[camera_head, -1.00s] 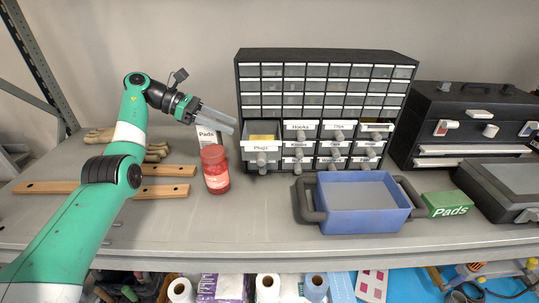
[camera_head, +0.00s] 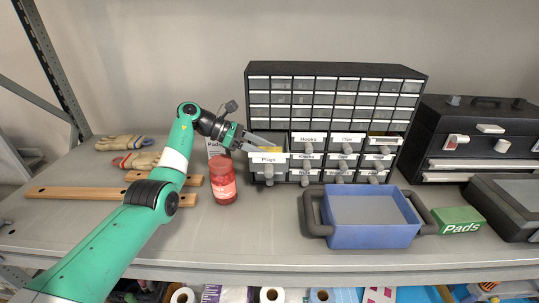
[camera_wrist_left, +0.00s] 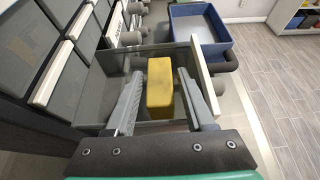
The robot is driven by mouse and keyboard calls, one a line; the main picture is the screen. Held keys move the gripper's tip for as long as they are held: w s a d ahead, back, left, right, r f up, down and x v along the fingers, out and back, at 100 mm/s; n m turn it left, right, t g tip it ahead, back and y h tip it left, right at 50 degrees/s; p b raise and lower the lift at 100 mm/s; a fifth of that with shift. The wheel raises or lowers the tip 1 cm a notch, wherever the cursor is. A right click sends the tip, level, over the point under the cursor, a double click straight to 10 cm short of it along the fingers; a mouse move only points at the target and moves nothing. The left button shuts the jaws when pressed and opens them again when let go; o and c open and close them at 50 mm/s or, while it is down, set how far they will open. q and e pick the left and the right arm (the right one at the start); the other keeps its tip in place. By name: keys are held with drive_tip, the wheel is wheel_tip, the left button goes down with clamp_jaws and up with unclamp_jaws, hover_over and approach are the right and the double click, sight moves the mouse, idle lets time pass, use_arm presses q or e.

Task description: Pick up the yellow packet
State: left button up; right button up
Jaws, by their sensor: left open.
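The yellow packet (camera_wrist_left: 160,84) stands inside the pulled-out drawer labelled Plugs (camera_head: 268,160) of the black drawer cabinet. In the head view only a small yellow part (camera_head: 272,149) shows above the drawer front. My left gripper (camera_head: 272,148) reaches in from the left over the drawer. In the left wrist view its two fingers (camera_wrist_left: 160,80) are open, one on each side of the packet, with a gap visible on both sides. The packet's lower part is hidden in the drawer. My right gripper is not in view.
A blue bin (camera_head: 372,236) with dark handles sits in front of the cabinet. A green Pads box (camera_head: 458,221) and a black toolbox (camera_head: 470,150) are at the right.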

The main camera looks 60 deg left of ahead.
sight(270, 149)
use_arm(q)
drive_tip(key=shift+w+d+f, duration=0.2)
drive_tip(key=shift+w+f, duration=0.05)
drive_tip(key=shift+w, duration=0.2)
clamp_jaws()
drive_tip(key=shift+r, duration=0.5)
wheel_tip(270, 149, up, 2)
drive_tip(key=shift+r, duration=0.25)
drive_tip(key=s+d+r+b, duration=0.1)
drive_tip(key=s+d+r, duration=0.1)
drive_tip(key=d+r, duration=0.2)
drive_tip(key=s+d+r+b, duration=0.2)
drive_tip(key=d+r, duration=0.3)
drive_tip(key=d, duration=0.4)
drive_tip(key=shift+s+r, duration=0.3)
drive_tip(key=shift+s, duration=0.1)
